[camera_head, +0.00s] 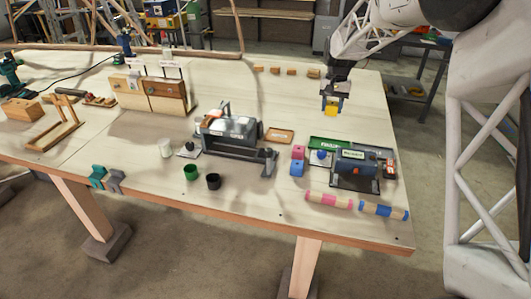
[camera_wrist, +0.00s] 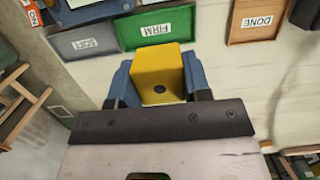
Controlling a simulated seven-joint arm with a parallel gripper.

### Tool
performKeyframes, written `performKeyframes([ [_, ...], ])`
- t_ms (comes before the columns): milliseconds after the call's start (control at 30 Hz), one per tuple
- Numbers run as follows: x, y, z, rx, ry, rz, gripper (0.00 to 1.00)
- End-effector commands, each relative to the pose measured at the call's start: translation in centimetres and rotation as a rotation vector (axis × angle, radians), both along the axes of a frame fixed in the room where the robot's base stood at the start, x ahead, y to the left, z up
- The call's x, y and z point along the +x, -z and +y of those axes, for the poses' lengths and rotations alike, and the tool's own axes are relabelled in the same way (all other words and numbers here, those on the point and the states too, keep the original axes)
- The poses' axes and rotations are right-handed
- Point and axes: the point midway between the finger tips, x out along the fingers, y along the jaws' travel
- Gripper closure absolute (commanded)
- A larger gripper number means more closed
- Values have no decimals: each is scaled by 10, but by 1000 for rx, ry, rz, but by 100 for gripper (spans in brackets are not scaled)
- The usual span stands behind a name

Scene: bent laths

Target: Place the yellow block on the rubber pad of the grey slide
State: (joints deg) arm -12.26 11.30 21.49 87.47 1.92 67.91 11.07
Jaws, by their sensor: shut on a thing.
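The yellow block (camera_head: 331,111) is held between the blue fingers of my gripper (camera_head: 333,101). It hangs above the table near its far right edge. In the wrist view the yellow block (camera_wrist: 158,70) shows a dark round spot on its near face, with a blue finger on each side. A grey plate with a blue knob (camera_head: 319,160) lies left of a dark blue-grey device (camera_head: 354,166) on the right of the table. I cannot tell which part is the grey slide, and no rubber pad can be made out.
A green tray (camera_wrist: 130,29) marked FIRM, a grey tray (camera_wrist: 75,44) marked SOFT and a brown tray (camera_wrist: 236,39) marked DONE lie nearby. Pink and blue blocks (camera_head: 297,169) stand left of the device. A larger clamp-like machine (camera_head: 228,132) stands mid-table. Small wooden blocks (camera_head: 290,71) line the back.

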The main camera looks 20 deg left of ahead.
Motion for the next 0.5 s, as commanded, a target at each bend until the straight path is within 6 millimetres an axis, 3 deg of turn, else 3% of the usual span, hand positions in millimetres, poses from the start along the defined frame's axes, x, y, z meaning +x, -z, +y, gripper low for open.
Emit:
performKeyframes([
  [100, -13, 3, 34, 1, 0, 1, 79],
  [500, -63, 16, 135, 1, 2, 2, 79],
])
